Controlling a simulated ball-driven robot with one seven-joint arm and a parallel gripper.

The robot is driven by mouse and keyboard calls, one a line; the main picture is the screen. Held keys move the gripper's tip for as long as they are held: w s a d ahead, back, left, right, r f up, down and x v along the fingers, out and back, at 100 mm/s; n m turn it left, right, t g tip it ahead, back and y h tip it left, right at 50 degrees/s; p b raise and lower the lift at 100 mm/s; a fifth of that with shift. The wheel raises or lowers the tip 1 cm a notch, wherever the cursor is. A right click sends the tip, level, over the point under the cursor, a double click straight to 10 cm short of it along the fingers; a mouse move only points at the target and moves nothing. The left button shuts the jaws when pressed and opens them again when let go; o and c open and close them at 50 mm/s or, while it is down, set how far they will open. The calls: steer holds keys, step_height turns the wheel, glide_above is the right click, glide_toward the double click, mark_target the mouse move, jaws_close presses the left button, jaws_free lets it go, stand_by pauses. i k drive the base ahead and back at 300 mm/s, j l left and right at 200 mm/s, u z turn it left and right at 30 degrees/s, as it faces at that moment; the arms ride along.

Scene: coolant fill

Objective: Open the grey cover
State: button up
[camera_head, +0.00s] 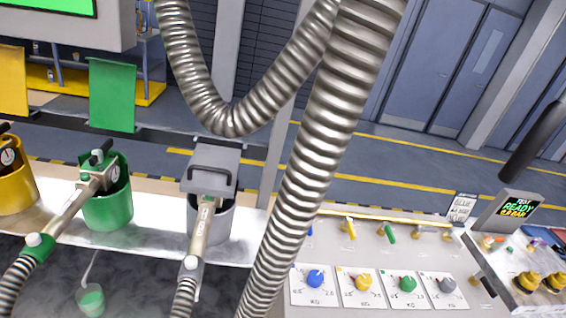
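The grey cover (214,160) is a square grey lid with a dark bar handle (208,178). It sits at the top of a round grey container (219,222) left of the picture's middle. I cannot tell from this angle whether it is fully shut. A metal nozzle (202,218) on a ribbed hose stands in front of the container and hides part of it. My gripper is not in view, and nothing is seen touching the cover.
Thick ribbed metal hoses (318,145) hang close, right of the cover. Green (107,205) and yellow (14,190) containers with nozzles stand left. A panel with coloured knobs (362,285) and a READY display (516,208) lies right. A dark rod (535,140) shows at the right edge.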

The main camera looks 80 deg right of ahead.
mark_target(211, 171)
steer(key=z, duration=1.35)
steer(key=i+j+u, duration=0.15)
steer(key=i, duration=0.45)
steer(key=i+j+u, duration=0.15)
steer(key=i, duration=0.45)
steer(key=k+l, duration=0.05)
